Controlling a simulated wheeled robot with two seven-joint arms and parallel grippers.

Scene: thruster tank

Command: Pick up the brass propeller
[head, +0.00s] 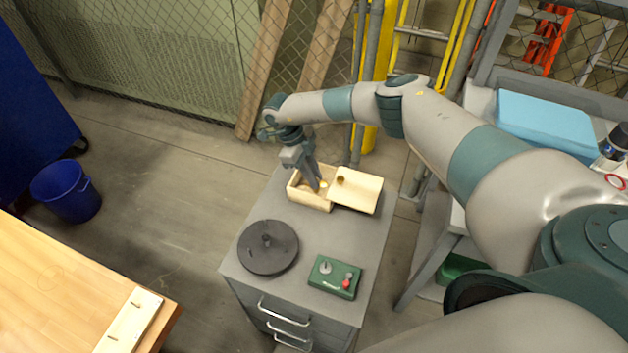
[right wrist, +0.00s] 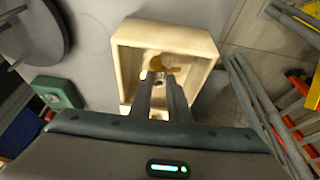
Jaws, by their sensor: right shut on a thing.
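The brass propeller (right wrist: 157,66) is inside the open wooden box (right wrist: 207,45), between and just beyond my right fingertips in the right wrist view. In the head view only a small yellow bit of it (head: 324,185) shows. My right gripper (head: 318,186) reaches down into the wooden box (head: 309,202) from above and is shut on the propeller. Its two fingers (right wrist: 160,80) also show in the right wrist view, hiding part of the propeller. I cannot tell whether the propeller is clear of the box floor. My left gripper is not in view.
The box stands on a grey cabinet (head: 322,235). A black disc (head: 267,247) and a green control box (head: 334,277) with a red button are nearer. A wooden bench (head: 60,290) is at left.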

